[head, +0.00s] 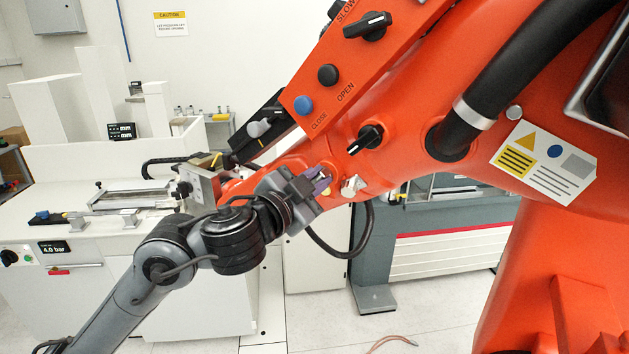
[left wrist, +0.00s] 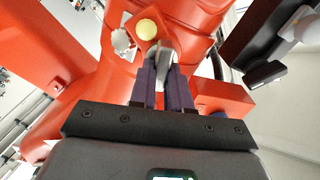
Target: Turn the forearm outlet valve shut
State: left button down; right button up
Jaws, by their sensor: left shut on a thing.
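The orange forearm (head: 415,100) slopes across the head view. My left gripper (head: 322,180) is at its lower side, with its purple fingers against a small fitting there. In the left wrist view the gripper (left wrist: 167,68) is shut on a narrow grey lever (left wrist: 160,56), which looks like the outlet valve handle. The fingers hide most of the lever, and its exact angle is hard to tell. A yellow round cap (left wrist: 147,30) sits just beside it, and a white fitting (left wrist: 122,41) is to its left. My right gripper is not in view.
A black knob (head: 365,138) and a panel with a blue button (head: 303,105) and a black button (head: 328,74) are above the gripper. A black hose (head: 362,240) loops below. A white bench (head: 120,260) with a machine stands at left.

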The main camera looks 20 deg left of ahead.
pick_arm(q)
jog(key=m, duration=0.3)
jog(key=shift+f+m+b, duration=0.15)
jog(key=shift+m+b, duration=0.2)
jog(key=shift+m, duration=0.05)
jog(key=shift+d+f+m+b, duration=0.15)
jog(key=shift+m+b, duration=0.85)
jog(key=shift+m, duration=1.85)
jog(key=shift+a+f+m+b, duration=0.15)
jog(key=shift+m+b, duration=0.85)
jog(key=shift+m, duration=1.85)
jog(key=shift+d, duration=0.1)
jog(key=c, duration=1.1)
grip_release()
jog(key=shift+s, duration=0.1)
